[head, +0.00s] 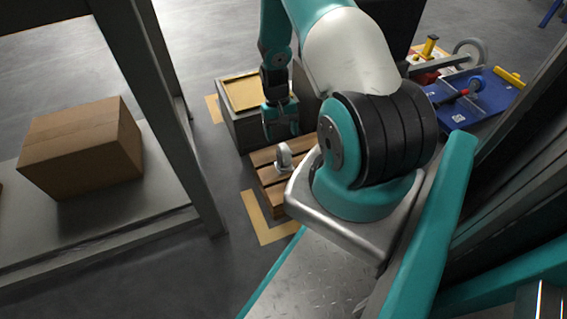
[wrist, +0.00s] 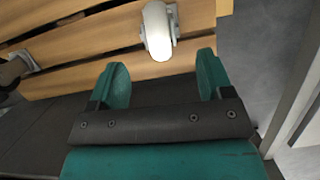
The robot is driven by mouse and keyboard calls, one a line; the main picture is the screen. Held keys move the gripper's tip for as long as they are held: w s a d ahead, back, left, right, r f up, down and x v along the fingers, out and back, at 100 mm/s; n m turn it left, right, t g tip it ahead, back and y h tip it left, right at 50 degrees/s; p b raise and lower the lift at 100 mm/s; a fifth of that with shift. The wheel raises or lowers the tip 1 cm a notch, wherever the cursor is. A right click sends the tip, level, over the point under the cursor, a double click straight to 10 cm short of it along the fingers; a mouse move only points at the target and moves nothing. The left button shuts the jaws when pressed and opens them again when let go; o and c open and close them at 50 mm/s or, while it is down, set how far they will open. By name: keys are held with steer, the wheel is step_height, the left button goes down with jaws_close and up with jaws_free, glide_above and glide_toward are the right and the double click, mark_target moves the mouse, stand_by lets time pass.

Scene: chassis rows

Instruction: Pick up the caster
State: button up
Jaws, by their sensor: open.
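The caster (head: 284,156) has a pale wheel and a grey metal bracket, and sits on a wooden pallet (head: 265,158) in the head view. In the wrist view the caster (wrist: 157,30) is at the top middle, near the pallet's edge, with its bracket on the right side of the wheel. My gripper (wrist: 163,75) is open and empty. Its two teal fingers point toward the caster, which lies just beyond the fingertips and between their lines. In the head view my gripper (head: 281,136) hangs just behind the caster.
A grey crate (head: 239,131) with a yellowish top stands behind the pallet. A blue board (head: 468,112) with parts lies at right. Another metal part (wrist: 24,60) shows on the pallet.

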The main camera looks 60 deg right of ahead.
mark_target(285, 154)
steer(key=b+x, duration=0.5)
steer(key=x, duration=0.3)
steer(key=shift+s+f, duration=0.1)
steer(key=shift+s, duration=0.1)
steer(key=c, duration=1.2)
